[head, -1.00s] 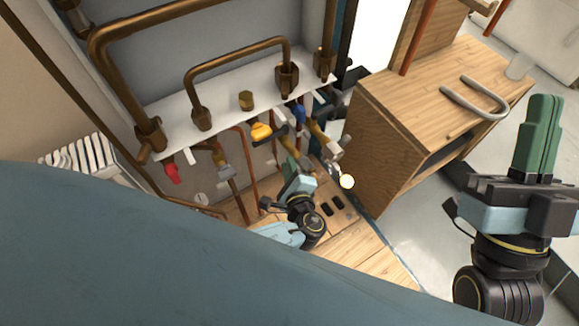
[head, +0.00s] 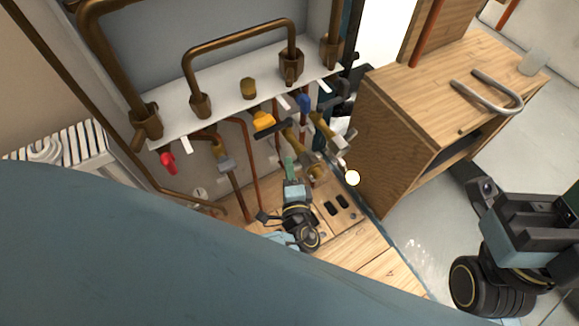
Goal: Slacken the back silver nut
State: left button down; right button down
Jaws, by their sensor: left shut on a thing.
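My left gripper (head: 290,170) reaches up among the pipes below the white shelf, with its green fingers pressed together in a narrow shape. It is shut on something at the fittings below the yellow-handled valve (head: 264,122). The fingers hide most of it; it looks like a silver nut, but I cannot make out which. Another silver nut (head: 225,162) shows on the pipe to the left. A silver fitting (head: 340,141) shows to the right. My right gripper (head: 535,225) is at the right edge, far from the pipes; its fingers are not clearly seen.
Copper pipes (head: 240,38) run above the white shelf (head: 225,108). A red handle (head: 168,162) and a blue handle (head: 304,103) hang below it. A wooden cabinet (head: 395,150) stands on the right. The floor between the cabinet and my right gripper is clear.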

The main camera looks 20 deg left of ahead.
pick_arm(q)
jog(key=shift+f, duration=0.1)
dwell(0.4)
jog(key=c, duration=1.4)
grip_release()
jog(key=shift+c, duration=0.2)
